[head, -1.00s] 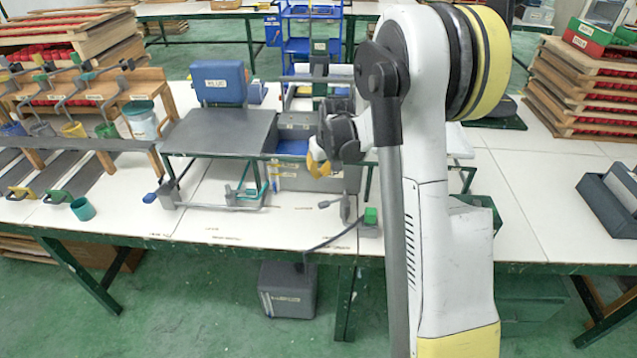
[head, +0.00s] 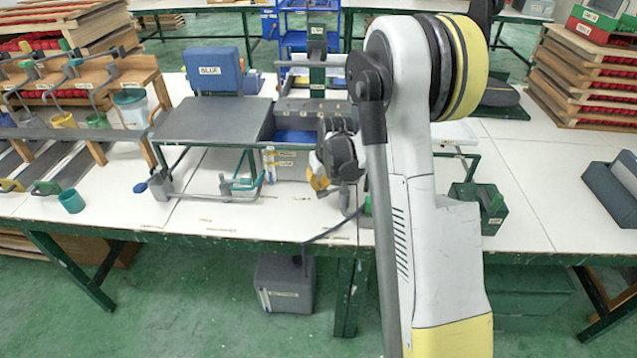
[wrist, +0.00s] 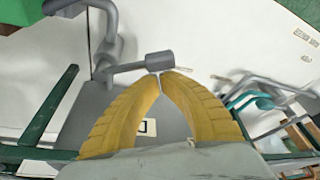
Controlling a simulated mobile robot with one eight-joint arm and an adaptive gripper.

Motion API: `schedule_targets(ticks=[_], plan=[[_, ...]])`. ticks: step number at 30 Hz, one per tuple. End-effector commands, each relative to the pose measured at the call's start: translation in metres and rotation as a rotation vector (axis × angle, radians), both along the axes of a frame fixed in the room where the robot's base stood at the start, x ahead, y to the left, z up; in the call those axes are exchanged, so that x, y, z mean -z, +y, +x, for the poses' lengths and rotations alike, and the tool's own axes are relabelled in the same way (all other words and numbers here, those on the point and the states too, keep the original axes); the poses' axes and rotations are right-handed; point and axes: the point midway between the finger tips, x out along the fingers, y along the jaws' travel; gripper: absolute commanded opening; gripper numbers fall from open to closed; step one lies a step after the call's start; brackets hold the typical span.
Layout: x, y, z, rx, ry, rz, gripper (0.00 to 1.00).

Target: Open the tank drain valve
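The tank (head: 290,168) is a grey box with a blue inside and small labels, on the white bench in the head view. A grey valve (head: 347,197) stands at its front right, partly hidden by my arm. In the wrist view the grey valve lever (wrist: 125,70) runs from an upright fitting to a thick cylindrical end. My gripper (wrist: 160,75) has yellow fingers with their tips together, right at the lever's thick end. I cannot tell whether they touch it. In the head view my gripper (head: 318,184) is just left of the valve.
A grey-topped stand (head: 215,118) with a blue box (head: 214,70) is left of the tank. A frame with teal parts (head: 240,184) sits close left of my gripper. A dark hose (head: 330,230) hangs over the bench front to a grey container (head: 284,284).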

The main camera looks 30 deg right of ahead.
Motion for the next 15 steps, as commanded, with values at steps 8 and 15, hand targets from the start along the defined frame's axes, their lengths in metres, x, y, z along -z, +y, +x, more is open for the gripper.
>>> schedule_targets(ticks=[8,15], plan=[[-0.0002,-0.0001,-0.0001,-0.004,0.0,0.0,0.0],[0.0,0.0012,-0.0033,-0.05,0.0,0.0,0.0]])
